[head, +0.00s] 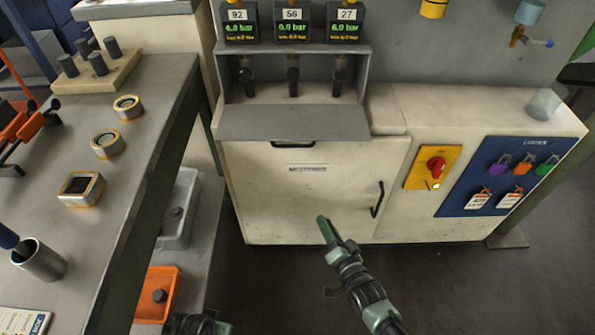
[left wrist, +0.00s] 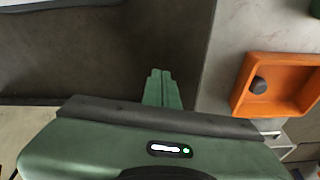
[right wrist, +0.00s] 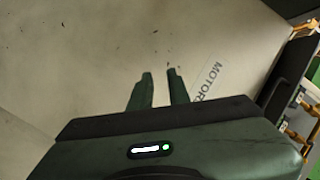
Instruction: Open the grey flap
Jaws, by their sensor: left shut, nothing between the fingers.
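The grey flap (head: 295,123) is at the front of the grey valve box, below the gauges. It lies folded down and outward at the box's lower edge, and three dark valves (head: 293,82) show inside the open front. My right gripper (head: 324,226) is in front of the cream cabinet door, below the flap and apart from it. In the right wrist view its fingers (right wrist: 160,75) are a little apart with nothing between them. My left gripper (left wrist: 160,75) is shut and empty; in the head view only part of it shows at the bottom edge.
The cream cabinet door (head: 310,190) has a dark handle (head: 377,200). A yellow panel with a red switch (head: 436,167) and a blue lock board (head: 515,175) are to the right. A grey workbench (head: 150,110) stands left, with an orange bin (head: 172,285) beside it.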

